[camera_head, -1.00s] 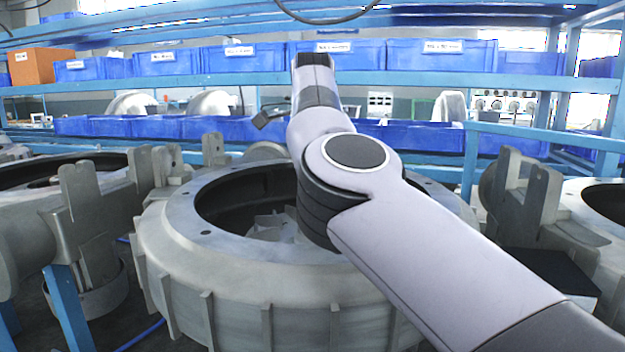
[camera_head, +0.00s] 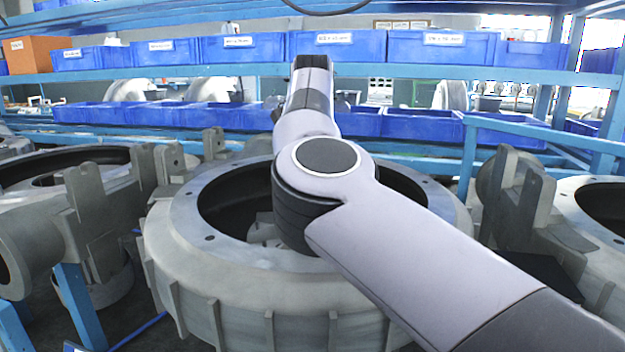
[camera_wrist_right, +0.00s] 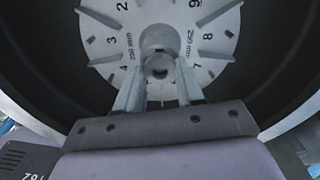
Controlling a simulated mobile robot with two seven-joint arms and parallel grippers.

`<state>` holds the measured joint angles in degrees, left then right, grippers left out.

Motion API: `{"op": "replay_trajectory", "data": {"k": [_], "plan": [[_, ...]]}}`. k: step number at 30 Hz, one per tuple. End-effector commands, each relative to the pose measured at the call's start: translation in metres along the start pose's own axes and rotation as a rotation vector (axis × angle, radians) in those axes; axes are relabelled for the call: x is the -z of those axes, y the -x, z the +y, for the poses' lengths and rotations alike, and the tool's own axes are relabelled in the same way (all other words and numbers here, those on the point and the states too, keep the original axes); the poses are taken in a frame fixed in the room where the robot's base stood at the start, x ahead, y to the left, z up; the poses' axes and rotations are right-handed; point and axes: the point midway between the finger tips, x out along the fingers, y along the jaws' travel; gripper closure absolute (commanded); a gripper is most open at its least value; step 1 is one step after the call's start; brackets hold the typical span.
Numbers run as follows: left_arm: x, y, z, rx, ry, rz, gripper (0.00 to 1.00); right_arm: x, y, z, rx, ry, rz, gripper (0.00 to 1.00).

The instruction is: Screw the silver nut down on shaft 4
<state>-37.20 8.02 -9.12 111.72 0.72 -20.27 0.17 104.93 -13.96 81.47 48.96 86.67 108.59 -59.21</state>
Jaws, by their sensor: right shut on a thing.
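In the right wrist view my right gripper (camera_wrist_right: 160,74) reaches down to the middle of a pale numbered disc (camera_wrist_right: 100,43). Its two fingers stand on either side of a small round silver piece (camera_wrist_right: 158,66), which looks like the silver nut, and are shut on it. Right behind the nut is a silver shaft end (camera_wrist_right: 160,40) at the disc's centre. How far the nut sits on the shaft cannot be told. In the head view my right arm hides this gripper and the nut. My left gripper is not in view.
The large grey blower housing (camera_head: 240,282) stands in front, its dark opening below my right arm. Other grey housings stand left (camera_head: 85,215) and right (camera_head: 530,205). Blue shelving (camera_head: 200,73) with blue bins (camera_head: 340,45) and an orange box (camera_head: 38,54) is behind.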

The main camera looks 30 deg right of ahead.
Motion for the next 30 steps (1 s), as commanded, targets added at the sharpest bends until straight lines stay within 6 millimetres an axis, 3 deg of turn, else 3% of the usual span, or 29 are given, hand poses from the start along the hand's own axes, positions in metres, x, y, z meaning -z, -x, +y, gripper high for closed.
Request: {"op": "replay_trajectory", "data": {"k": [30], "plan": [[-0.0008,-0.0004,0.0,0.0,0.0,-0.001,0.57,0.0001,-0.0019,0.0003,-0.002,-1.126,0.004,0.96]]}}
